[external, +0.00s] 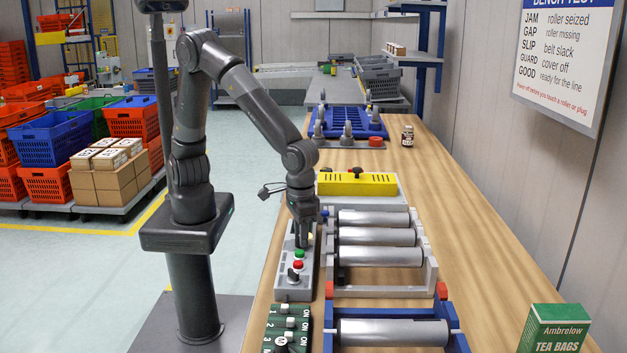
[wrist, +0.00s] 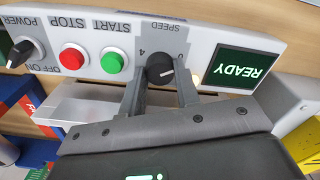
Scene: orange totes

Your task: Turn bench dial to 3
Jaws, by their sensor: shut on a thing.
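The bench dial (wrist: 160,68) is a round black knob labelled SPEED on the grey control panel (wrist: 235,35). The panel shows upside down in the wrist view, with a 4 and a 0 beside the dial. My gripper (wrist: 161,82) has one finger on each side of the dial and is shut on it. A pale pointer mark shows on the dial, but I cannot tell which number it points to. In the external view my gripper (external: 303,238) points down at the far end of the panel (external: 294,292) and hides the dial.
A green START button (wrist: 113,62), red STOP button (wrist: 74,60) and black POWER knob (wrist: 22,52) sit in a row beside the dial. A lit READY screen (wrist: 237,70) is on its other side. A roller conveyor (external: 380,235) stands close right of the panel.

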